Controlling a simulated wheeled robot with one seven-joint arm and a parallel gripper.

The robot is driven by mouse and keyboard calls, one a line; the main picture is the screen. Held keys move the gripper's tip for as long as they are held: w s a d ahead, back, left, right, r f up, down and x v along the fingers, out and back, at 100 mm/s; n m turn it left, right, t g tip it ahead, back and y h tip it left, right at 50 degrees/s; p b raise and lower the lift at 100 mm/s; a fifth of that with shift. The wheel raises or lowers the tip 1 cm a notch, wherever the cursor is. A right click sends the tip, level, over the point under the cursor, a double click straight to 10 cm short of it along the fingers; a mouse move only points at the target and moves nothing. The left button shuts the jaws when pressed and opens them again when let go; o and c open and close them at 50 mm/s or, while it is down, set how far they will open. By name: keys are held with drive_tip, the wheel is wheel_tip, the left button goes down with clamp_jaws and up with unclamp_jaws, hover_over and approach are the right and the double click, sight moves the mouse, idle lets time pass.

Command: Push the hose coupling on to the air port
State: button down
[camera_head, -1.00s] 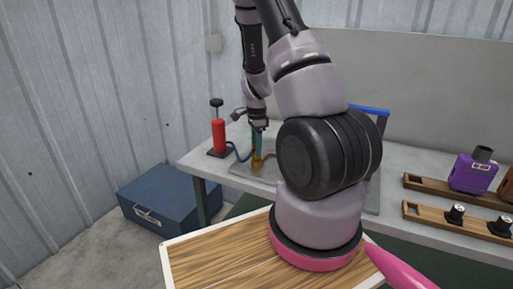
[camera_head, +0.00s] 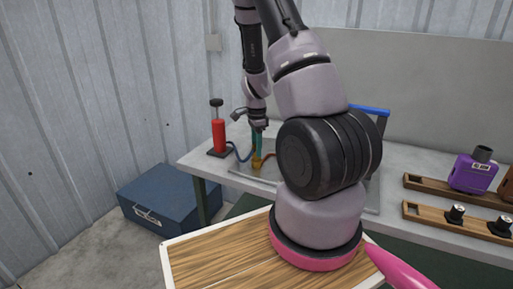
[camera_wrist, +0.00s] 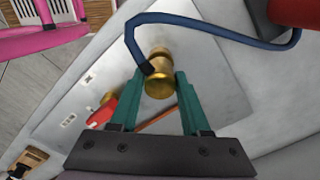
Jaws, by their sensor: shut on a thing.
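The hose coupling (camera_wrist: 160,84) is a brass cylinder with the blue hose (camera_wrist: 212,31) joined to its side. My gripper (camera_wrist: 162,76) has teal fingers on both sides of the coupling and is shut on it. In the head view my gripper (camera_head: 257,142) points down over the metal plate on the bench, with brass (camera_head: 257,163) at its fingertips. A further brass part (camera_wrist: 158,53) shows in line with the coupling in the wrist view. I cannot tell which part is the air port, or whether the coupling is seated on it.
A red hand pump (camera_head: 219,136) stands left of my gripper, joined to the blue hose. A red part (camera_wrist: 104,111) lies near the fingers. Wooden racks (camera_head: 425,185) and a purple muffler (camera_head: 473,174) are at the right. A blue toolbox (camera_head: 157,200) sits on the floor.

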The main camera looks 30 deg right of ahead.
drive_tip(key=shift+f, duration=0.5)
idle(0.4)
drive_tip(key=shift+c, duration=1.4)
unclamp_jaws()
drive_tip(key=shift+f, duration=0.1)
wheel_tip(320, 180, up, 11)
drive_tip(key=shift+f, duration=0.1)
